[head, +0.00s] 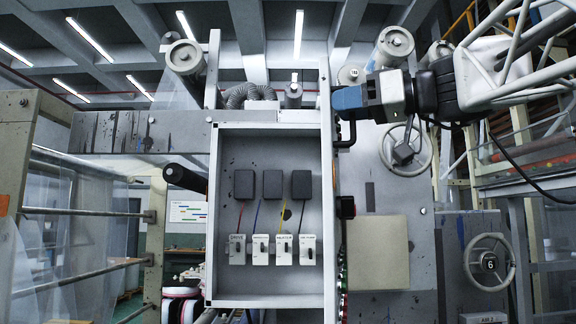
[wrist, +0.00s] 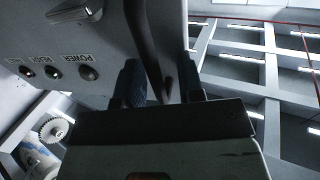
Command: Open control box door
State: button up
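The control box (head: 214,215) is a grey open-fronted case in the middle of the head view. Black blocks, coloured wires and white switches show inside it. Its door (head: 328,190) stands swung out at the right side, seen nearly edge-on. In the wrist view the door's outer face (wrist: 55,45) shows POWER and RESET buttons. A black bar handle (wrist: 148,45) runs down between the two fingers of my gripper (wrist: 164,86). The fingers are apart, with a gap beside the handle. In the head view my gripper (head: 340,99) is at the door's upper part, by the handle (head: 347,128).
A beige panel (head: 377,252) and a handwheel (head: 405,146) are on the machine to the right. Another handwheel (head: 489,262) is at the lower right. Rollers stand above the box. A dark roller end (head: 184,178) sticks out left of it.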

jog(key=shift+w+a+m+t+h, duration=0.15)
jog(key=shift+a+m+t+h, duration=0.15)
jog(key=shift+a, duration=0.45)
jog(key=shift+w+a+m+t+h, duration=0.2)
jog(key=shift+a+t, duration=0.25)
jog(key=shift+a, duration=0.35)
jog(key=shift+w+a+m+t+h, duration=0.1)
jog(key=shift+a+m+t+h, duration=0.2)
jog(key=shift+a, duration=0.45)
jog(key=shift+f, duration=0.1)
jog(key=s+d+f+m+g+h, duration=0.2)
jog(key=s+d+f+m+h, duration=0.2)
jog(key=f, duration=1.7)
jog(key=s+d+f+m+g+h, duration=0.2)
jog(key=s+f+h, duration=0.4)
jog(key=f, duration=1.5)
jog(key=s+d+f+m+g+h, duration=0.3)
jog(key=s+d+f+m+h, duration=0.2)
jog(key=f, duration=1.5)
jog(key=shift+s+d+f+m, duration=0.3)
jog(key=shift+s+d+f, duration=0.15)
jog(key=shift+s, duration=0.35)
jog(key=shift+r, duration=0.1)
